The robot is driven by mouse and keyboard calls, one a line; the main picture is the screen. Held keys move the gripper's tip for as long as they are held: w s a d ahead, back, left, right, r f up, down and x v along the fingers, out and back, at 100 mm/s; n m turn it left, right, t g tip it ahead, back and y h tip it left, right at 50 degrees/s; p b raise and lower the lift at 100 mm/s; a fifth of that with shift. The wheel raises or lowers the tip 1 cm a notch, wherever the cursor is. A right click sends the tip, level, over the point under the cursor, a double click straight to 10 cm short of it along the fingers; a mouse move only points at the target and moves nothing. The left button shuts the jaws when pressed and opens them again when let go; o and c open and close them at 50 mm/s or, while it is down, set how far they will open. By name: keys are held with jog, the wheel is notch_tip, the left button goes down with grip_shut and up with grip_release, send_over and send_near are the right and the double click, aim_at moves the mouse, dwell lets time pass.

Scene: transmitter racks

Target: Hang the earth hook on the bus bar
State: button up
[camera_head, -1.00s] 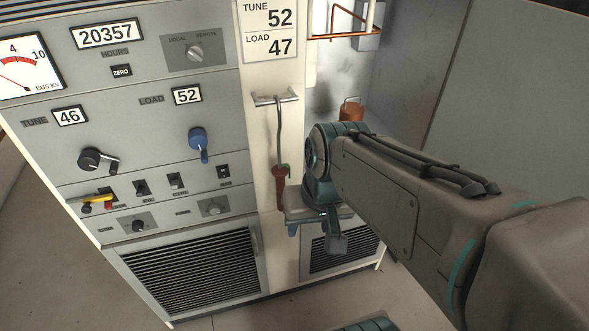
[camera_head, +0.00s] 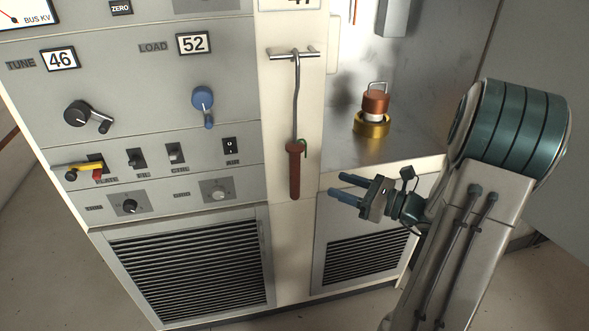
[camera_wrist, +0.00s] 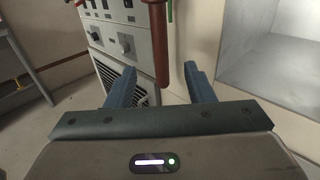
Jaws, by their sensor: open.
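The earth hook (camera_head: 295,128) hangs upright from a metal peg bar (camera_head: 292,54) on the cream panel post. It has a grey metal shaft and a red-brown handle (camera_head: 295,172) with a green piece near its top. My gripper (camera_head: 346,187) is open and empty, to the right of the handle and apart from it in the head view. In the wrist view the handle (camera_wrist: 162,50) hangs ahead, in line with the gap between the blue fingers (camera_wrist: 162,85). I cannot make out the bus bar for certain in the current views.
The open compartment holds a copper-coloured cylinder with a handle (camera_head: 376,101) on a brass base (camera_head: 372,125). The grey control panel (camera_head: 150,150) has protruding knobs, a blue crank (camera_head: 203,103) and a yellow-handled switch (camera_head: 78,169). A grey table (camera_wrist: 22,75) stands at left in the wrist view.

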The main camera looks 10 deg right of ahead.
aim_at(295, 171)
jog(key=shift+f+x, duration=0.15)
jog(key=shift+x, duration=3.25)
jog(key=shift+f+x, duration=0.2)
jog(key=shift+x, duration=3.25)
grip_shut()
